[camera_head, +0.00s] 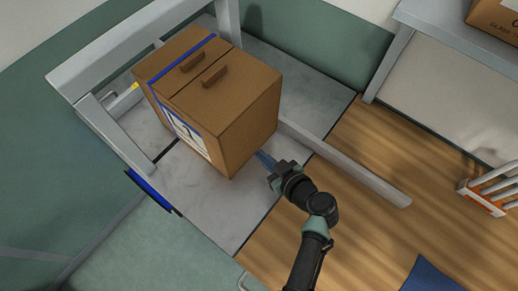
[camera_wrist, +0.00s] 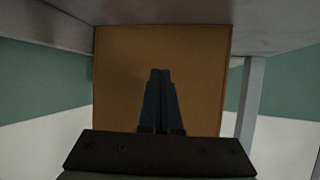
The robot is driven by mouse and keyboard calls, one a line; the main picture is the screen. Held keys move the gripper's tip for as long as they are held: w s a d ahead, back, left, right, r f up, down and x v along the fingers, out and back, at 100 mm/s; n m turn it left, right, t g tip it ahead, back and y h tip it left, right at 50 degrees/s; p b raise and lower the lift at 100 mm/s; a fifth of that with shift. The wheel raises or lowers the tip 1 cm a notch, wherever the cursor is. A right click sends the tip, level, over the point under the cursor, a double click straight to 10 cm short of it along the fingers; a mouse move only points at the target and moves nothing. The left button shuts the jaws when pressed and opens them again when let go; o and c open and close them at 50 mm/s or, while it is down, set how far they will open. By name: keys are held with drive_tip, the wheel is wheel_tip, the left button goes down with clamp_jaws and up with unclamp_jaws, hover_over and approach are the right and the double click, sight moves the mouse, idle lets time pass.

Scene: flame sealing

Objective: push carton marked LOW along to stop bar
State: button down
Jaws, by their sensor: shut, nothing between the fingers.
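A brown carton (camera_head: 222,110) with a blue stripe, two raised brown tabs on top and a white-and-blue label (camera_head: 187,132) stands upright on a grey slab. I cannot read the label, so the word LOW is not confirmed. My gripper (camera_head: 262,158) is shut and empty, with its fingers pointing at the carton's lower right face. In the wrist view the fingers (camera_wrist: 160,75) stand before the plain brown carton face (camera_wrist: 200,65); I cannot tell whether they touch it. I cannot tell for sure which part is the stop bar.
A grey frame (camera_head: 130,62) spans the slab (camera_head: 215,215) beyond the carton, with a small yellow mark under it. A long grey rail (camera_head: 345,165) runs along the right. A blue strip (camera_head: 152,190) lies at the slab's left edge. An orange-and-white rack (camera_head: 483,197) stands far right.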

drive_tip(key=shift+w+a+b, duration=1)
drive_tip(key=shift+w+a, duration=0.65)
drive_tip(key=shift+a, duration=0.45)
drive_tip(key=shift+w+a+b, duration=0.95)
drive_tip(key=shift+w+a, duration=0.65)
drive_tip(key=shift+a, duration=0.55)
drive_tip(key=shift+w+a+b, duration=1)
drive_tip(key=shift+w+a, duration=0.65)
drive_tip(key=shift+a, duration=0.45)
drive_tip(key=shift+s+d, duration=0.9)
drive_tip(key=shift+d, duration=0.35)
drive_tip(key=shift+s+d, duration=0.9)
drive_tip(key=shift+d, duration=0.3)
